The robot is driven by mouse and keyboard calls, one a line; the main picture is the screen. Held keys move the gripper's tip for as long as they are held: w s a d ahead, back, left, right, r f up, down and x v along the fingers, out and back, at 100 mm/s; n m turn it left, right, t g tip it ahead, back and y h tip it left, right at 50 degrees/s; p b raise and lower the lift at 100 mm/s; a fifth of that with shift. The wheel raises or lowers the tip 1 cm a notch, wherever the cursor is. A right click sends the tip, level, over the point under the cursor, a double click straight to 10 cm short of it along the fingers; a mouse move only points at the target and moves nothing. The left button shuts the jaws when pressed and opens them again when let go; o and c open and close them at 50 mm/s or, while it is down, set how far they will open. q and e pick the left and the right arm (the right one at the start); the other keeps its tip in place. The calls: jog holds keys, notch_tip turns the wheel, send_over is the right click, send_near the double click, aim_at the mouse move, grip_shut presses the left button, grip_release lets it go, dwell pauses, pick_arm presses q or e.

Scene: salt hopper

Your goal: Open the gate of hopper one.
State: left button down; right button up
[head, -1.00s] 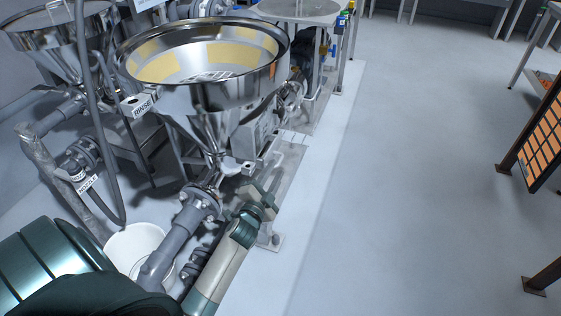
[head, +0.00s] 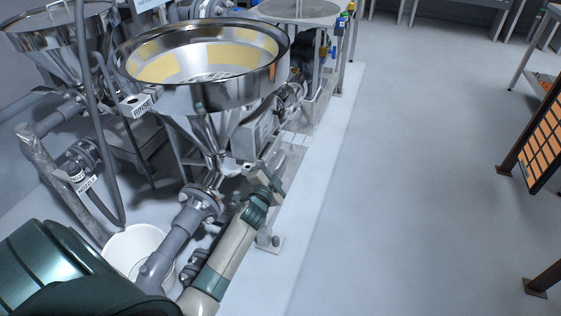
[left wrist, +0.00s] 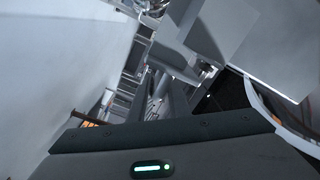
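A large steel hopper (head: 207,98) with a wide shiny rim and yellow patches inside its bowl stands nearest in the head view. Its cone narrows to an outlet with a small pale metal part (head: 230,166) beside it; I cannot tell whether this is the gate's handle. A second steel hopper (head: 62,42) stands at the upper left. No hopper number is readable. My left gripper (head: 268,181) is just right of and below the near hopper's outlet, seemingly apart from it. Its fingers are too small and unclear to judge. My right gripper is out of view.
A grey pipe (head: 178,238) runs below the near hopper, beside a white bucket (head: 134,246). A RINSE label box (head: 141,105) and a hanging hose (head: 92,130) are at left. Open floor (head: 410,170) lies right, with an orange-panelled rack (head: 540,145) at the edge.

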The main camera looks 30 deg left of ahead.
pick_arm(q)
jog(key=w+d+f, duration=0.1)
jog(key=d, duration=0.6)
jog(key=shift+w+d, duration=0.25)
jog(key=shift+d, duration=0.15)
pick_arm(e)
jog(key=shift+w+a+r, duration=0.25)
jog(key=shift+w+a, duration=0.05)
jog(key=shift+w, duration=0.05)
pick_arm(q)
jog(key=c, duration=1.8)
grip_release()
jog(key=shift+f, duration=0.1)
jog(key=shift+c, duration=0.2)
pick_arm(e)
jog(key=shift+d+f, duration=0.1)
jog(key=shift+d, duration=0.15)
pick_arm(q)
jog(key=shift+r, duration=0.25)
